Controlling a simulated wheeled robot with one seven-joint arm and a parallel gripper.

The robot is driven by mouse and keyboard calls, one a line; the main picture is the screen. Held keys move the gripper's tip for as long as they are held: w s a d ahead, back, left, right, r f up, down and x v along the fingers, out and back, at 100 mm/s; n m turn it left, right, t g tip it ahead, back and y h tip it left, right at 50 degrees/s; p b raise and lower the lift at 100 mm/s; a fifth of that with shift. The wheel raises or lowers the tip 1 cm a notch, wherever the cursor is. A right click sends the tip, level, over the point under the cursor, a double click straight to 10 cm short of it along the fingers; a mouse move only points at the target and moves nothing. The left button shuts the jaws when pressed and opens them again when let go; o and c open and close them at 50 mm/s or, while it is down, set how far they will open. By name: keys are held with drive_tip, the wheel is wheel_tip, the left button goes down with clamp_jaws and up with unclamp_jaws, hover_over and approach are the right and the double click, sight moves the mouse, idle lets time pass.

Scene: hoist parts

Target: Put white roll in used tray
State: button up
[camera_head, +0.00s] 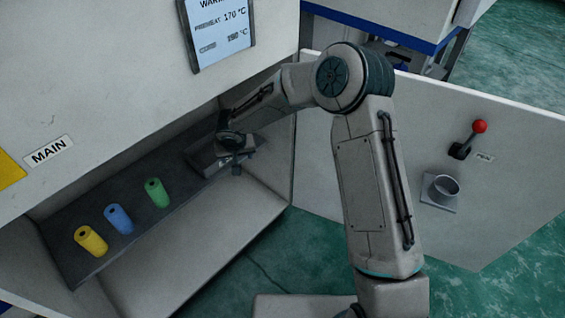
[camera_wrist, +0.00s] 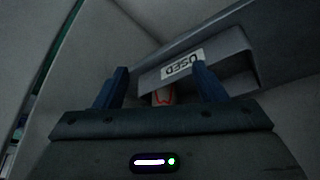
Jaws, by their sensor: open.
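My gripper (camera_head: 236,168) is at the used tray (camera_head: 203,160), at the right end of the dark shelf. In the wrist view, its two blue fingers (camera_wrist: 158,88) stand apart. The used tray shows there beyond the fingers as a grey box (camera_wrist: 235,45) with an upside-down USED label. A small pale thing with reddish-orange lines (camera_wrist: 161,97) shows between the fingers beside the label. It may be the white roll, mostly hidden; I cannot tell whether it lies inside the tray. No white roll shows in the head view, where my arm and gripper partly cover the tray.
Yellow (camera_head: 91,240), blue (camera_head: 118,219) and green (camera_head: 157,193) rolls lie on the dark shelf left of the tray. The machine's overhang is above the shelf. An open door panel (camera_head: 480,200) with a red-knobbed lever (camera_head: 470,138) and a metal cup (camera_head: 441,189) stands at right.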

drive_tip(key=s+d+r+h, duration=0.1)
drive_tip(key=s+d+r, duration=0.25)
drive_tip(key=d, duration=0.35)
drive_tip(key=s+d+r+m+g+h, duration=0.1)
drive_tip(key=s+d+r+h, duration=0.1)
drive_tip(key=d+r, duration=0.45)
drive_tip(key=s+d+r+h, duration=0.1)
drive_tip(key=s+d+r, duration=0.2)
drive_tip(key=d, duration=0.6)
drive_tip(key=s+d+r+m+g+y, duration=0.1)
drive_tip(key=s+d+r, duration=0.2)
drive_tip(key=s, duration=0.6)
drive_tip(key=s+d+r+m+g+y, duration=0.1)
drive_tip(key=s+d+r, duration=0.2)
drive_tip(key=s, duration=0.7)
drive_tip(key=d, duration=0.2)
drive_tip(key=shift+s+d+y, duration=0.25)
drive_tip(key=shift+d+y, duration=0.1)
drive_tip(key=shift+y, duration=0.05)
drive_tip(key=c, duration=0.6)
drive_tip(key=shift+a, duration=0.15)
